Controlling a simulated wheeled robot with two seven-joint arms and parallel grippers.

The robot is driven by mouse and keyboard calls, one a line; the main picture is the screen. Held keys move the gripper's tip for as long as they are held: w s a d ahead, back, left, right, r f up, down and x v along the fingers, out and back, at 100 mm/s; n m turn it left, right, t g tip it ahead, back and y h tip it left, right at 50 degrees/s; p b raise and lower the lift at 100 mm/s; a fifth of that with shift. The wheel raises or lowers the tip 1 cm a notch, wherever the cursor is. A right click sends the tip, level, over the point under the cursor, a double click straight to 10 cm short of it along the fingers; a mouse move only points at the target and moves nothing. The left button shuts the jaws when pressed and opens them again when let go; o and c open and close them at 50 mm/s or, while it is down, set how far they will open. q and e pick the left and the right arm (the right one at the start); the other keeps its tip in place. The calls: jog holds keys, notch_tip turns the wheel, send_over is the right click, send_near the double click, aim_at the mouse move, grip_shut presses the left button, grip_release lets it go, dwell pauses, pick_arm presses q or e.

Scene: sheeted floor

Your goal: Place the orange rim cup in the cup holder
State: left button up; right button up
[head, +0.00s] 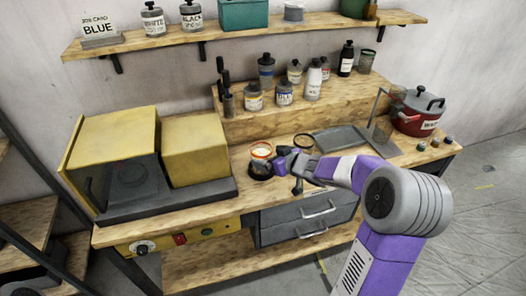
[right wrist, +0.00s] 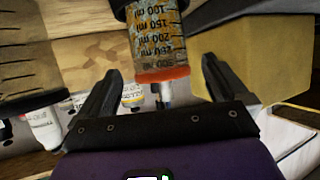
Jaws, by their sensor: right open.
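The orange rim cup (head: 261,156) stands upright near the middle of the bench in the head view. It looks clear, with a dark round base or holder (head: 261,173) around its bottom; I cannot tell which. My right gripper (head: 279,163) is open just right of the cup. In the right wrist view the picture is inverted, and the cup (right wrist: 160,45) with its scale marks and orange rim shows between and beyond the open fingers (right wrist: 157,75). I see no contact. My left gripper is not in view.
A black-rimmed cup (head: 303,141) stands right behind my gripper and also shows in the right wrist view (right wrist: 28,60). A yellow box-like machine (head: 195,150) is left of the cup. A grey tray (head: 340,140) and red pot (head: 417,112) are to the right. Bottles (head: 284,93) stand behind.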

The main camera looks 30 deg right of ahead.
jog(key=p+v, duration=0.2)
jog(key=v, duration=0.4)
jog(key=shift+s, duration=0.4)
jog(key=shift+d, duration=0.1)
